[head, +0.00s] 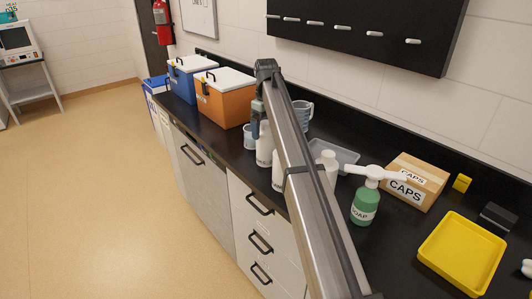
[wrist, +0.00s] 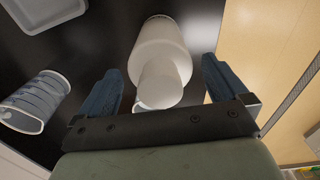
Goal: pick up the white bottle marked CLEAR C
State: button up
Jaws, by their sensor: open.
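A white bottle (wrist: 160,50) with a rounded cap (wrist: 160,84) is between the two blue fingers of my gripper (wrist: 163,78) in the wrist view, with gaps on both sides. My gripper is open and points down. In the head view my gripper (head: 256,128) is at the top of the farthest white bottle (head: 264,152). A second white bottle (head: 278,174) is partly hidden behind my arm, and a third white bottle (head: 328,166) stands to its right. I cannot read any bottle's label, so I cannot tell which is CLEAR C.
A clear measuring jug (head: 304,112) and a grey tray (head: 336,152) stand behind the bottles. A blue cooler (head: 186,80) and an orange cooler (head: 222,104) are to the left. A green soap bottle (head: 364,206), a CAPS box (head: 414,182) and a yellow tray (head: 462,254) are to the right.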

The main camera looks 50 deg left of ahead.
jog(key=shift+f, duration=0.35)
jog(key=shift+c, duration=0.4)
grip_shut()
dwell(0.4)
